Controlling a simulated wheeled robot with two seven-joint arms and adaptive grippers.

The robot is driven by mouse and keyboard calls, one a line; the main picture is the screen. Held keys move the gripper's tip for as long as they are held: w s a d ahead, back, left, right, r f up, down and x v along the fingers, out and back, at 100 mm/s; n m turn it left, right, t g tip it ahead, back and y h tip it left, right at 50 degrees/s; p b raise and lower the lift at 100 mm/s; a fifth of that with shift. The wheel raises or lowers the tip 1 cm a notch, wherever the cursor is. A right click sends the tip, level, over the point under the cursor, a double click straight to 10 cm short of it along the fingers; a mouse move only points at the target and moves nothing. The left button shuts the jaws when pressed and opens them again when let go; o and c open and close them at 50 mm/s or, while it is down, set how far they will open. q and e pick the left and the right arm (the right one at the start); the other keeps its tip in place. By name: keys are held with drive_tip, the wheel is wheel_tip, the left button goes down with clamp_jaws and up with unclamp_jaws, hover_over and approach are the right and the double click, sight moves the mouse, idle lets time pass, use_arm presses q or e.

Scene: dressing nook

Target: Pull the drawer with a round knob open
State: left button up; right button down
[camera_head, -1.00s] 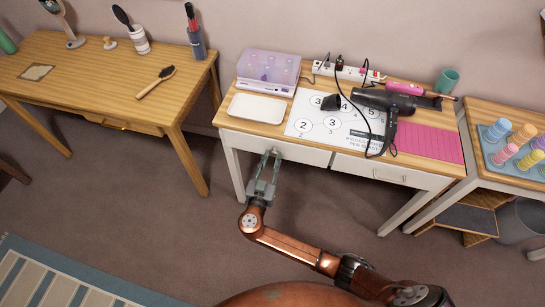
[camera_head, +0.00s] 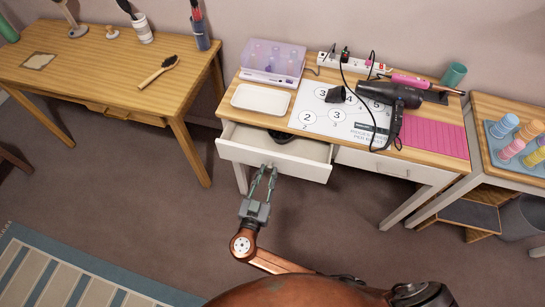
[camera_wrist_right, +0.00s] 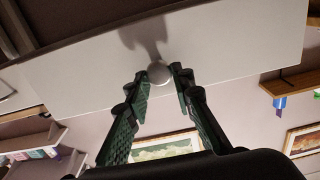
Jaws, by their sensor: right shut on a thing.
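The white drawer (camera_head: 240,153) at the left of the white desk with a wooden top (camera_head: 245,115) is pulled well out, and its inside shows. My right gripper (camera_head: 268,171) is at the middle of the drawer front. In the right wrist view, the round pale knob (camera_wrist_right: 158,72) on the drawer front (camera_wrist_right: 220,45) sits between the fingertips, and the gripper is shut on it. In the head view the knob is hidden by the fingers. My left gripper is out of view.
A dark item (camera_head: 283,136) lies inside the drawer. A closed drawer (camera_head: 370,160) with a bar handle is to its right. A hair dryer (camera_head: 392,95), white tray (camera_head: 261,99) and purple case (camera_head: 273,60) stand on the desk. Floor in front is clear.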

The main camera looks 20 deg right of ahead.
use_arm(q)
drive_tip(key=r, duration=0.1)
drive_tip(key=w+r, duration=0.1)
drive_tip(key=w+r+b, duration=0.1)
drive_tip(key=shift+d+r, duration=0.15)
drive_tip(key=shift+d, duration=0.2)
use_arm(e)
drive_tip(key=v, duration=1.4)
drive_tip(key=shift+d, duration=0.1)
drive_tip(key=c, duration=1.7)
unclamp_jaws()
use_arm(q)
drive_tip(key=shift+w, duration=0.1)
